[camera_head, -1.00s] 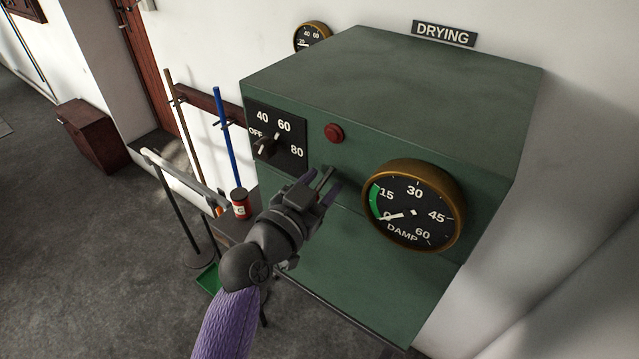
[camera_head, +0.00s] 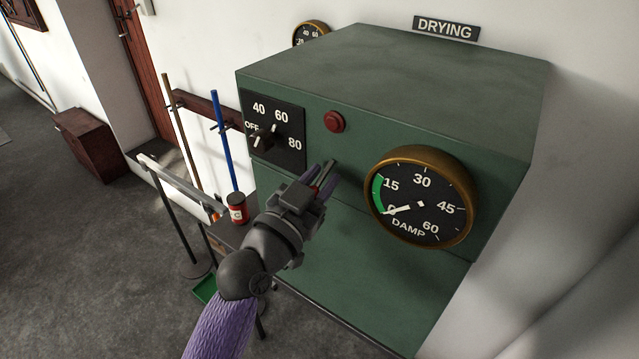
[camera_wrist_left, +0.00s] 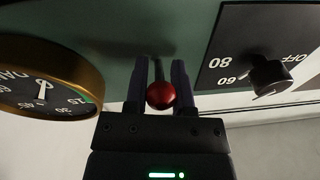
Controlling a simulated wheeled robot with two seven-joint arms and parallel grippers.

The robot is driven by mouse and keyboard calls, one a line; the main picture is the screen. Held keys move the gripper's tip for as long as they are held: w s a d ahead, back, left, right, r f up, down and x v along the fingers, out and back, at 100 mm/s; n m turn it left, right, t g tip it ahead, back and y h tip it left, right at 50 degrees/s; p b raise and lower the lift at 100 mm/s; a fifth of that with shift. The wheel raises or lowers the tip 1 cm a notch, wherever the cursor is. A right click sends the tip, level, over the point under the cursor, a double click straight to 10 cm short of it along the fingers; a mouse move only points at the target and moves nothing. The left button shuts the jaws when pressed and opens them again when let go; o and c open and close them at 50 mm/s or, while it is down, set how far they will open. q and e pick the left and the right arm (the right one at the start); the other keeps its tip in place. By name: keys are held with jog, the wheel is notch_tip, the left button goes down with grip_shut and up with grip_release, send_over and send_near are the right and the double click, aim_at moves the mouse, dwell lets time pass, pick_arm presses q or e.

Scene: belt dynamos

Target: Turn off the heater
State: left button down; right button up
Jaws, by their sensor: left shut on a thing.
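The heater is a green metal cabinet (camera_head: 390,80) against the wall. On its front a black dial plate carries a dark knob (camera_head: 262,141) marked OFF, 40, 60 and 80; its light mark appears turned toward 60. The knob also shows at the right in the left wrist view (camera_wrist_left: 270,76). A lever with a red ball end (camera_wrist_left: 161,95) sticks out of the front between dial and gauge. My left gripper (camera_head: 322,178) is shut on this lever, one finger on each side of it. It is to the right of and below the knob, apart from it. My right gripper is out of view.
A brass-rimmed DAMP gauge (camera_head: 420,197) sits close right of my gripper, its needle near 0. A red button or lamp (camera_head: 334,122) is above. A red tin (camera_head: 237,208) and a blue pole (camera_head: 224,140) stand left. A grey rail (camera_head: 180,184) crosses there.

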pick_arm(q)
jog(key=shift+c, duration=2.3)
grip_release()
jog(key=b+v, duration=0.1)
jog(key=v, duration=0.9)
jog(key=shift+b, duration=0.4)
jog(key=shift+f, duration=0.1)
